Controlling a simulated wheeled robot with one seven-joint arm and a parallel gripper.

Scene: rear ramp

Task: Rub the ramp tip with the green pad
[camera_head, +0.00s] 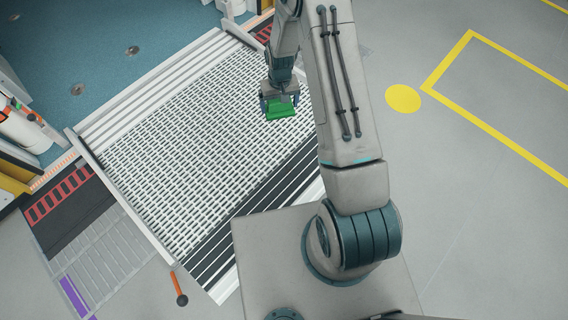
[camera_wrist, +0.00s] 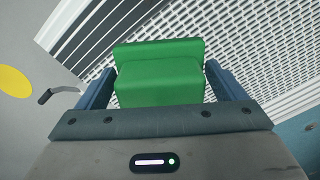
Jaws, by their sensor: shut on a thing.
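The green pad (camera_head: 281,108) is held in my gripper (camera_head: 279,100), above the perforated ramp surface in the head view. In the wrist view the green pad (camera_wrist: 160,75) sits between the two blue fingers of my gripper (camera_wrist: 158,88), which are shut on it. The ramp (camera_head: 185,150) is a pale slotted plate running down from the blue floor. Its tip (camera_head: 222,287) is the striped black and white edge at the lower side, partly hidden by my arm and base. The striped edge also shows in the wrist view (camera_wrist: 95,35), to the upper left of the pad.
A handle with an orange grip and dark knob (camera_head: 181,297) stands by the ramp's lower left corner. Side rails edge the ramp. A yellow spot (camera_head: 403,98) and yellow lines mark open grey floor at the right.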

